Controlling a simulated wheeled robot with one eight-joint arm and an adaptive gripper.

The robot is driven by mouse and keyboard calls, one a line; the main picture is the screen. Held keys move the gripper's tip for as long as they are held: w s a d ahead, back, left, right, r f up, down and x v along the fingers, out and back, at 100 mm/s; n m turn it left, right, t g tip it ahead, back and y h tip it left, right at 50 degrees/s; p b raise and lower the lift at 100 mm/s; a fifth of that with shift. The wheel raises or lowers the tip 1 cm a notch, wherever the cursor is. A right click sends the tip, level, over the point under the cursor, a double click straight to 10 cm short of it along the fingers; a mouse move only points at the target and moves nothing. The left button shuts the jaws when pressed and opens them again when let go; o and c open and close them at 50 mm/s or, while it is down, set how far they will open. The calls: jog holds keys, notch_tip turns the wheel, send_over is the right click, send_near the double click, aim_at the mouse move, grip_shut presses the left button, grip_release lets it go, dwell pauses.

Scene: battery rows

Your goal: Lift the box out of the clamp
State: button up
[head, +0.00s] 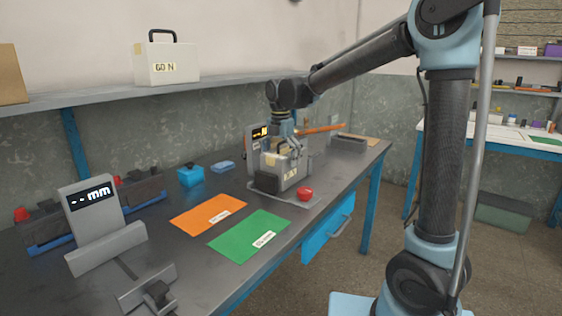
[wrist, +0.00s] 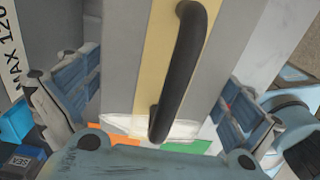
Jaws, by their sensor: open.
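The box (head: 287,174) is grey with a tan stripe and a small label, and it stands in the clamp on the bench. The clamp shows a dark jaw block (head: 267,182) in front of the box and a red knob (head: 305,193) at its right. My gripper (head: 284,147) is over the box top, pointing down. In the wrist view the box (wrist: 225,60) fills the middle, with its black handle (wrist: 180,70) running along the tan stripe. The blue-padded fingers of my gripper (wrist: 155,92) are spread on either side of the handle. Finger contact with the box cannot be told.
A dark display (head: 257,136) with yellow digits stands behind the clamp. A gauge reading "mm" (head: 93,210) is at left. A box marked 60 N (head: 170,62) sits on the shelf.

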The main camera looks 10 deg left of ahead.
jog(key=c, duration=2)
jog(key=shift+r, duration=5)
